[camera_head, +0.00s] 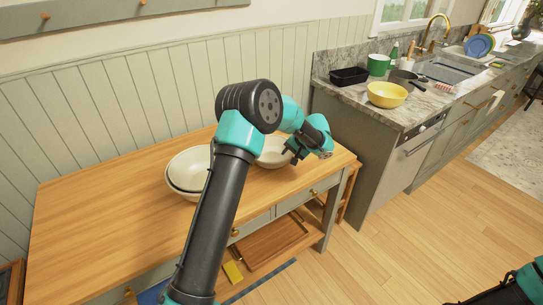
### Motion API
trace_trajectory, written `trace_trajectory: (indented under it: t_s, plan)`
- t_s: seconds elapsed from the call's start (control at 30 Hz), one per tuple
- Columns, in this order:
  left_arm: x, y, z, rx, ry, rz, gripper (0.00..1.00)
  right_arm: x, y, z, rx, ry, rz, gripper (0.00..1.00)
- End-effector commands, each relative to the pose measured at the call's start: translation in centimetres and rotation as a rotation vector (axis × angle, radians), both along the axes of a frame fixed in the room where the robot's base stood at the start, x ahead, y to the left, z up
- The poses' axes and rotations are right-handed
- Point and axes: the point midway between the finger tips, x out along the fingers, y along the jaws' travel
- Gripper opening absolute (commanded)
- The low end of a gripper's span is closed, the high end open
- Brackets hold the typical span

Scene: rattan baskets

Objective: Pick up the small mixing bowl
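A pale round bowl (272,157) sits on the wooden table, partly hidden behind my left arm. It looks like the smaller of the pale bowls. My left gripper (294,152) is at the right rim of this bowl. Its fingers are small and dark, and I cannot tell their opening or whether they touch the rim. A larger pale bowl (185,168), seemingly stacked with another, stands further left on the table. My arm hides its right edge. Part of my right arm shows at the bottom right corner, with its gripper out of the picture.
The wooden table (95,215) is clear on its left side. A lower shelf holds a wooden tray (270,243) and a yellow item (233,272). The stone counter at right carries a yellow bowl (387,95), a green pot (378,65) and a black container (349,76).

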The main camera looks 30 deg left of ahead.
Motion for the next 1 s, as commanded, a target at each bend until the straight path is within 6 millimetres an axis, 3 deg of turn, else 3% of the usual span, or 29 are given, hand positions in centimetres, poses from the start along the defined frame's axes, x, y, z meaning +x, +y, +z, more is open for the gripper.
trace_trajectory:
  t_s: [0.2, 0.7, 1.0]
  plan:
    - [-0.1, 1.3, -2.2, 0.000, 0.001, 0.001, 0.38, 0.0, 0.0, 0.0, 0.000, 0.000, 0.000, 0.36]
    - [-0.1, 1.3, -2.4, 0.000, -0.001, -0.001, 0.38, 0.0, 0.0, 0.0, 0.000, 0.000, 0.000, 0.36]
    - [-0.1, 1.3, -2.4, 0.000, -0.001, -0.001, 0.11, 0.0, 0.0, 0.0, 0.000, 0.000, 0.000, 0.36]
